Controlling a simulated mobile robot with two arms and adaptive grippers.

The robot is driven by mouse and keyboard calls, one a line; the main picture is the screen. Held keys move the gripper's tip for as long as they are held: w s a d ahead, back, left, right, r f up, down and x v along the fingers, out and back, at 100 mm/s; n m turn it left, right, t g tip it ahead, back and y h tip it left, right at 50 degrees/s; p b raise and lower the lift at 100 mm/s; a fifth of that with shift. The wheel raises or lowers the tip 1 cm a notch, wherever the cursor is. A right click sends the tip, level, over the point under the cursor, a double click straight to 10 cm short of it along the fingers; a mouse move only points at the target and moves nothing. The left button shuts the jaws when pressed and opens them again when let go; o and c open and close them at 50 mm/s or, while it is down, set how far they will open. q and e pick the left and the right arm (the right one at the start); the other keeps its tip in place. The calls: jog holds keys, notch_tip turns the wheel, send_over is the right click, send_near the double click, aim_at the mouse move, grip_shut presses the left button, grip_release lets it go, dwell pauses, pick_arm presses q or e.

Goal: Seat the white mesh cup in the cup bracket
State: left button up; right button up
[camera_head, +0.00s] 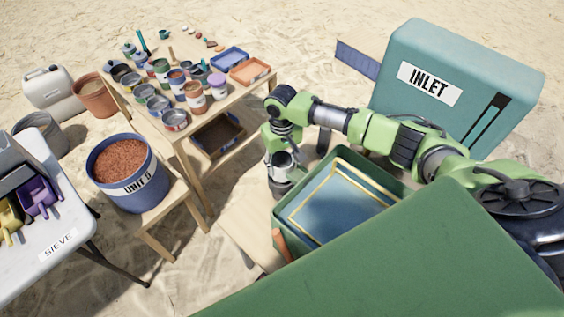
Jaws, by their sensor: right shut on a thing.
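My right gripper (282,187) points down beside the near left of the green box, at the end of my green and grey arm. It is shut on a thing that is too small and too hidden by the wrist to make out. I cannot pick out the white mesh cup for certain in this view. I cannot make out the cup bracket either. My left gripper is not in view.
The open green box (284,212) holds a blue panel (345,200). A teal INLET box (470,75) stands behind my right arm. A wooden table (222,112) carries several cans and trays.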

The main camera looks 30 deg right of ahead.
aim_at(282, 167)
dwell(0.6)
jog(key=shift+p, duration=0.45)
dwell(0.4)
jog(key=shift+p, duration=0.4)
jog(key=shift+f+b, duration=1.1)
jog(key=shift+f, duration=0.85)
jog(key=o, duration=1.1)
jog(key=shift+o, duration=0.2)
